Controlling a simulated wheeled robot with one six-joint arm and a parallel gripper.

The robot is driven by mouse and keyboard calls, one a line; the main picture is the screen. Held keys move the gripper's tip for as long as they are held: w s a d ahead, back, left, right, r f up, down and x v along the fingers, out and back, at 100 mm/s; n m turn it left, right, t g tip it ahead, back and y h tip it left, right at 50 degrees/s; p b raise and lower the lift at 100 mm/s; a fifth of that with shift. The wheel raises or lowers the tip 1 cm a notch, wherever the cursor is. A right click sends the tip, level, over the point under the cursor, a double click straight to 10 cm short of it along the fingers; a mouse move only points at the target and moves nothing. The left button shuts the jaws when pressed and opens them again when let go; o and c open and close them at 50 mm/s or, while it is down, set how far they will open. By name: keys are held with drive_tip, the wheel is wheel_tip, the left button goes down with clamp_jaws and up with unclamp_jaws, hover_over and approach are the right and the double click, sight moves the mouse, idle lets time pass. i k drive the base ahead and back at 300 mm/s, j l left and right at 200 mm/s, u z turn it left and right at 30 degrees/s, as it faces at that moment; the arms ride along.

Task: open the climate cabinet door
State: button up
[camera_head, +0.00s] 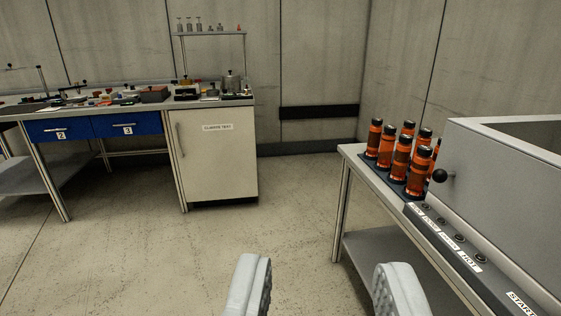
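The climate cabinet (219,165) is a cream cupboard under the right end of the far bench. Its front carries a small white label, which seems to read "CLIMATE TEST". A slim vertical handle (181,140) is on the left side of its door. The door looks closed. My gripper (325,275) is at the bottom of the view, its two pale, ribbed fingers wide apart with only floor showing between them. It is well short of the cabinet, which lies ahead and to the left.
The far bench (100,108) has blue drawers (60,131) marked 2 and 3 and small tools on top. At right, a table (353,158) holds several orange-black bottles (417,170) and a grey box (500,185) with a black knob. The floor (190,255) between is clear.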

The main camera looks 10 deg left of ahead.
sight(215, 146)
drive_tip(key=i+u, duration=0.3)
drive_tip(key=i, duration=0.4)
drive_tip(key=i+l+u, duration=0.15)
drive_tip(key=i+u, duration=0.15)
drive_tip(key=i, duration=0.4)
drive_tip(key=i+u, duration=0.25)
drive_tip(key=i, duration=0.25)
drive_tip(key=i+u, duration=0.25)
drive_tip(key=i, duration=0.25)
drive_tip(key=i+l+u, duration=0.25)
drive_tip(key=i, duration=0.25)
drive_tip(key=i+l+u, duration=0.3)
drive_tip(key=i, duration=0.2)
